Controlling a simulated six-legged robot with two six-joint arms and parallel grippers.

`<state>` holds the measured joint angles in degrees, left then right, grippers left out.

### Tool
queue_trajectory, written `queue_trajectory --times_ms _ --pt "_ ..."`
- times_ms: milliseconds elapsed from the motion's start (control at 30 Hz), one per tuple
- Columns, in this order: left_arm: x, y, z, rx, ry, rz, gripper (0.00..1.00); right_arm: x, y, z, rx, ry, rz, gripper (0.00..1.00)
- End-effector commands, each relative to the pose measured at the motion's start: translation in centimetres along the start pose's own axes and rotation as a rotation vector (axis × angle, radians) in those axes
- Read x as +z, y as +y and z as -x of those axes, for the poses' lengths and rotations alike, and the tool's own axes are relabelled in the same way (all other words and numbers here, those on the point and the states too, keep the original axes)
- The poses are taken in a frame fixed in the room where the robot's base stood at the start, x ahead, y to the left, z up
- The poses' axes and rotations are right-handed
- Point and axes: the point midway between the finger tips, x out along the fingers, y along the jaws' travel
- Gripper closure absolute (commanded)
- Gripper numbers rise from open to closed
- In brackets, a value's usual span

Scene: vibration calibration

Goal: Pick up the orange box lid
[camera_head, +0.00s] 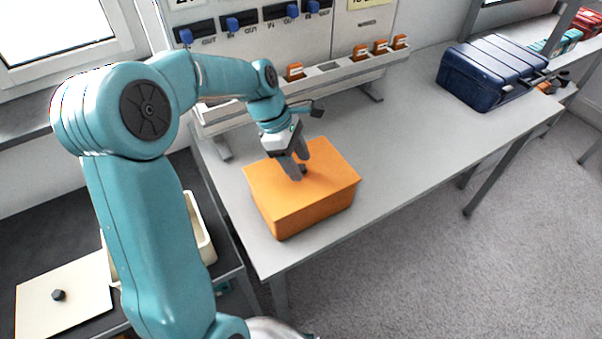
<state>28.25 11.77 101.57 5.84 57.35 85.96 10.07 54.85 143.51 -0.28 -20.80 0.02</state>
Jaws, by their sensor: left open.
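An orange box (296,213) stands on the grey table near its front left corner. Its flat orange lid (325,165) is on top. My left gripper (301,172) is at the middle of the lid, pointing down, with its fingers apart. A small dark knob shows between or beside the fingertips; I cannot tell whether they touch it. My left arm comes in from the left and covers part of the view. My right gripper is not in view.
A dark blue case (490,70) sits at the far right. At lower left, a cream lid (66,298) with a dark knob lies on a dark surface. The table's middle is clear.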

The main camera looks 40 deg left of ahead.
Motion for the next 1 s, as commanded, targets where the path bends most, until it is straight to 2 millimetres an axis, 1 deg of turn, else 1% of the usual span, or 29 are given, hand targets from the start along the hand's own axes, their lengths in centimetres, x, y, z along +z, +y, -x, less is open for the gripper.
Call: queue_trajectory --times_ms 33,100,267,300,367,400,467,500,733,833,967,1000 --pt "0.0 0.0 -0.5 -0.002 0.0 0.0 0.43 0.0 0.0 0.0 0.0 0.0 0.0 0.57" --pt "0.0 0.0 -0.7 -0.001 0.0 0.0 0.43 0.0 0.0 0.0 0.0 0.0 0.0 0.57" --pt "0.0 0.0 -0.7 0.0 0.0 0.0 0.43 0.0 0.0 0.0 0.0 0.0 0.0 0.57" --pt "0.0 0.0 -0.7 0.0 0.0 0.0 0.46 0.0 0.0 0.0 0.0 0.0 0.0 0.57" --pt "0.0 0.0 -0.7 0.0 0.0 0.0 0.65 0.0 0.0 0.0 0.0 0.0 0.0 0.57" --pt "0.0 0.0 -0.7 0.0 0.0 0.0 0.78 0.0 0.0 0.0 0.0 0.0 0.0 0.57" --pt "0.0 0.0 -0.7 0.0 0.0 0.0 0.98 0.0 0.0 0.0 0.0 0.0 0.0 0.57" --pt "0.0 0.0 -0.7 0.0 0.0 0.0 1.0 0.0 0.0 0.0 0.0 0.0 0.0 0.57" --pt "0.0 0.0 -0.6 0.001 0.0 0.0 1.0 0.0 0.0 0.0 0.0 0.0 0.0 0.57" --pt "0.1 0.1 -0.3 0.002 0.0 -0.001 1.0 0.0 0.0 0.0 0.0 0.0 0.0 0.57" --pt "0.6 0.1 0.9 0.004 0.0 -0.001 1.0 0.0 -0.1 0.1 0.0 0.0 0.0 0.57" --pt "0.8 0.1 1.5 0.005 0.0 -0.001 1.0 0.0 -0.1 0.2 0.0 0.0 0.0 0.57"
